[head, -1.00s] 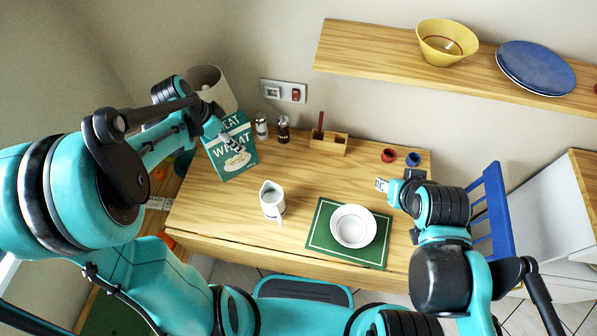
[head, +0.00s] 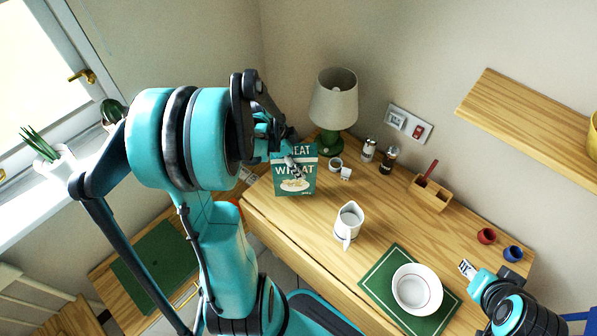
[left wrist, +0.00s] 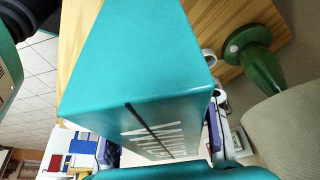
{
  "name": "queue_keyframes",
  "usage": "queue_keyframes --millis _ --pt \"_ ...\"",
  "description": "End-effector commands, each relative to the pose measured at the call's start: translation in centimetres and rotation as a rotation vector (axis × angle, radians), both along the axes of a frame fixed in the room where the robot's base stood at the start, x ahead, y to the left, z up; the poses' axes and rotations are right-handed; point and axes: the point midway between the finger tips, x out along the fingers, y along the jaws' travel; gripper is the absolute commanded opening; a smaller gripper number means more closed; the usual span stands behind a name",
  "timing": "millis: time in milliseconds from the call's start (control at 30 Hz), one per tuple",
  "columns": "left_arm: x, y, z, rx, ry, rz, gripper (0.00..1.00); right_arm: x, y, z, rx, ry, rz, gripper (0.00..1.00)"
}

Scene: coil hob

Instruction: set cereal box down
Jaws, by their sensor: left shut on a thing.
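The cereal box (head: 293,181) is teal with white lettering and a bowl picture. It is at the left end of the wooden table, in front of the lamp. My left gripper (head: 290,160) is shut on its upper part. In the left wrist view, the box (left wrist: 140,60) fills the middle, with gripper parts on both sides of it. I cannot tell whether its base touches the tabletop. My right gripper (head: 468,269) is at the table's right end, apart from the box; its opening is unclear.
A green lamp (head: 333,104), a small white cup (head: 336,164) and shakers (head: 368,150) stand behind and right of the box. A white pitcher (head: 348,224) stands in front right. A white bowl (head: 417,289) sits on a green mat (head: 378,273).

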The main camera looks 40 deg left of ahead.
Motion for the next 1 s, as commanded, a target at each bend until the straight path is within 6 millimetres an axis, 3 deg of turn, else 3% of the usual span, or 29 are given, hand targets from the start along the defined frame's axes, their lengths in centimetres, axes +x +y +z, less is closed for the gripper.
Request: queue_keyframes --millis 233,600,633,667,700,1000 --pt "0.1 0.0 -3.7 0.0 0.0 0.0 0.04 0.0 0.0 -1.8 0.0 0.0 0.0 0.4" --pt "0.0 0.0 -4.0 0.0 0.0 0.0 0.04 0.0 0.0 -2.1 0.0 0.0 0.0 0.4" --pt "0.0 0.0 -3.9 0.001 0.001 0.0 0.55 0.0 0.0 -2.0 0.0 0.0 0.0 0.4" --pt "0.0 0.0 -3.9 0.001 0.001 0.0 0.62 0.0 0.0 -1.9 0.0 0.0 0.0 0.4" --pt "0.0 0.0 -3.9 0.001 0.001 0.0 0.67 0.0 0.0 -1.9 0.0 0.0 0.0 0.4" --pt "0.0 0.0 -3.7 0.0 0.0 0.0 0.67 0.0 0.0 -1.8 0.0 0.0 0.0 0.4"
